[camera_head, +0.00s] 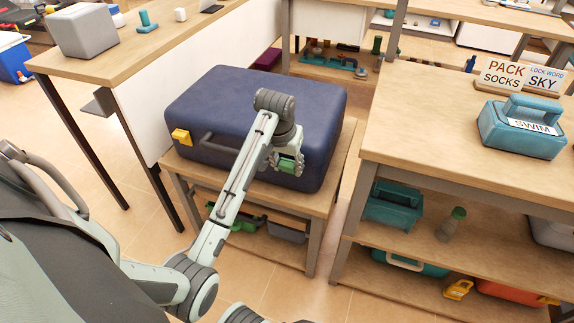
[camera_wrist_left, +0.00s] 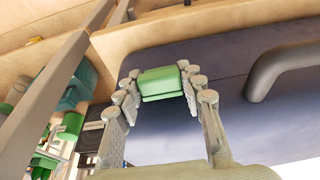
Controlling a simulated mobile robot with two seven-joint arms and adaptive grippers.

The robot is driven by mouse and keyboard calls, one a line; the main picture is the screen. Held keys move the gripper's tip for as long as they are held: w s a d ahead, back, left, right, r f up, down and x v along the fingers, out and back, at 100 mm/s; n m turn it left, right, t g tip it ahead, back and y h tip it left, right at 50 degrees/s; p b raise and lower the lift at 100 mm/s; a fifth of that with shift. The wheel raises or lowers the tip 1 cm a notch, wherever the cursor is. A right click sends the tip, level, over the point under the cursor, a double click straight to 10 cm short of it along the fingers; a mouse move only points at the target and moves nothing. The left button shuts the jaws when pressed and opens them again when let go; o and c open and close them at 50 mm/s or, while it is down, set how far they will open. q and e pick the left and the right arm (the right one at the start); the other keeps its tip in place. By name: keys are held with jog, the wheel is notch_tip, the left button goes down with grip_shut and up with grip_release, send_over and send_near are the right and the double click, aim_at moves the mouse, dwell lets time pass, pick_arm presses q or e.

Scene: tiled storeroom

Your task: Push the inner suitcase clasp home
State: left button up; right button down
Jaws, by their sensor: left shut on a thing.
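The dark blue suitcase (camera_head: 235,100) lies flat and closed on a low wooden stand in the head view. A yellow clasp (camera_head: 181,137) is on its front edge at the left. A green clasp (camera_head: 287,165) is on its front side at the right, partly hidden by my left gripper (camera_head: 283,158). In the left wrist view, the fingers of the left gripper (camera_wrist_left: 160,92) are on either side of the green clasp (camera_wrist_left: 162,80), shut on it. The suitcase handle (camera_wrist_left: 284,66) is to the right there. I cannot tell whether the green clasp sits flush. My right gripper is not in view.
The wooden stand (camera_head: 340,155) has a lower shelf with green and grey items. A workbench (camera_head: 440,120) at the right holds a teal SWIM case (camera_head: 522,126) and signs (camera_head: 500,76). A long table (camera_head: 150,45) at the left carries a grey box (camera_head: 82,30).

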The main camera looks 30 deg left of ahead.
pick_arm(q)
jog(key=o, duration=1.1)
jog(key=shift+f, duration=0.1)
jog(key=shift+r, duration=0.25)
jog(key=shift+v, duration=5.8)
